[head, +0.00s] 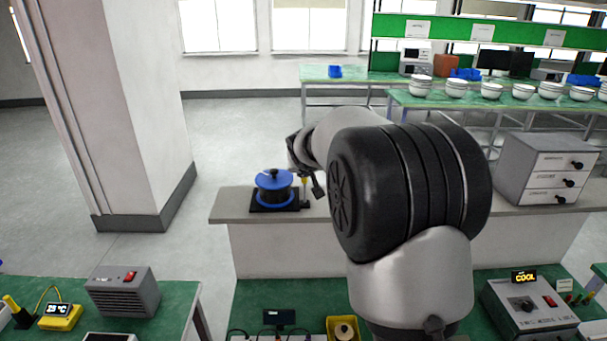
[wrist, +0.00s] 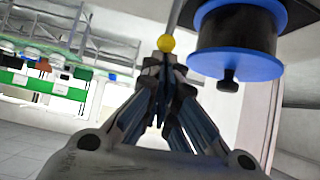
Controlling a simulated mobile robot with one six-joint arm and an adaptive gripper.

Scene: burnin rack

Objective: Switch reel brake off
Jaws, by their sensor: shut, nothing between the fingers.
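A reel with blue flanges and a dark winding (head: 274,187) sits on a black base (head: 262,208) on the far counter. Beside its right side stands a thin lever with a yellow knob (head: 304,181). In the wrist view the reel (wrist: 237,45) is at upper right and the yellow ball knob (wrist: 166,43) is just beyond my fingertips. My gripper (wrist: 163,68) is shut with nothing between its fingers. Its tips look very close to the knob; I cannot tell whether they touch it. In the head view my gripper (head: 316,188) is just right of the lever.
The counter (head: 232,206) holds a grey drawer cabinet (head: 535,165) at right. Green benches with a heater-like box (head: 122,290), a yellow bin (head: 333,322) and an instrument showing COOL (head: 530,312) are nearer. A pillar (head: 140,100) stands at left.

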